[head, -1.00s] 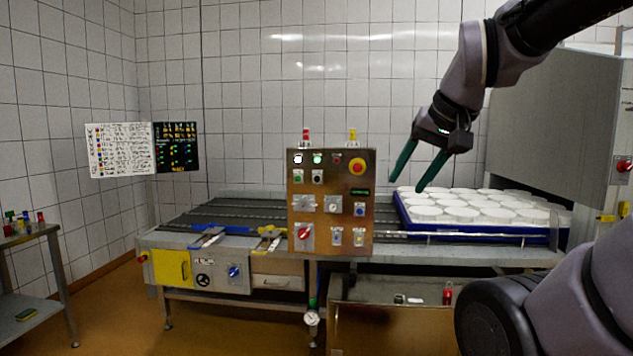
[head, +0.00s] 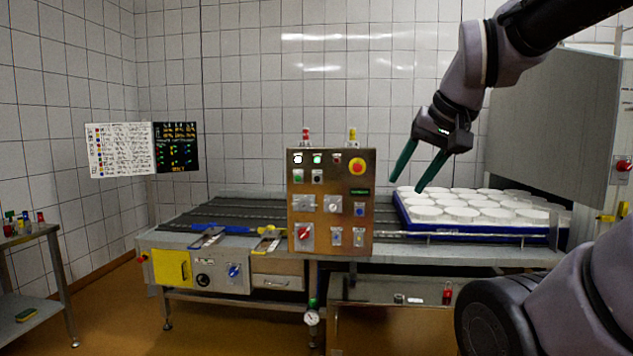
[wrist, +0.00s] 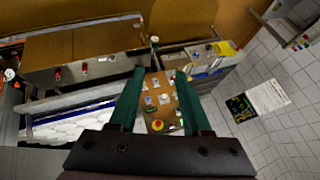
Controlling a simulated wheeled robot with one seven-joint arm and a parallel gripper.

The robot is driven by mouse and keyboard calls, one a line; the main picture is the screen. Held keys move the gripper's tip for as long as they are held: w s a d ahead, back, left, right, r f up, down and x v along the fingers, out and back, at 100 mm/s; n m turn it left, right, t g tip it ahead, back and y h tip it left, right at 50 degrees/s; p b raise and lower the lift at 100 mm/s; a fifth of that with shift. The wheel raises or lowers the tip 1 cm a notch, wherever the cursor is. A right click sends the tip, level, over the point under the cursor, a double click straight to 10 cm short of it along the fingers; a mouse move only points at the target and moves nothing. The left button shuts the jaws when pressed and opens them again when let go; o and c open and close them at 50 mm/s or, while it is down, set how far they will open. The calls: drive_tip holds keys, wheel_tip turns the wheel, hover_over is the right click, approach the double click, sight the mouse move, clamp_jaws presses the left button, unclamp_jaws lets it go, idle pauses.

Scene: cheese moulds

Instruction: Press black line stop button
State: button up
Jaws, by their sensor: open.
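The control panel (head: 331,202) stands upright in front of the conveyor in the head view. A black button (head: 317,176) sits on its upper left part, right of a green button (head: 298,176). A red mushroom button on yellow (head: 357,166) is at the top right. My gripper (head: 406,182) is open and empty, right of the panel and apart from it. In the wrist view the panel (wrist: 160,100) shows between the fingers (wrist: 160,92); its small buttons are too small to tell apart.
A blue tray (head: 470,232) of white moulds lies right of the panel, below my gripper. The conveyor (head: 235,212) runs to the left. A grey cabinet (head: 545,120) stands at the right. A side table (head: 30,238) is at far left. Air before the panel is clear.

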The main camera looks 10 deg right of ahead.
clamp_jaws()
idle(1.5)
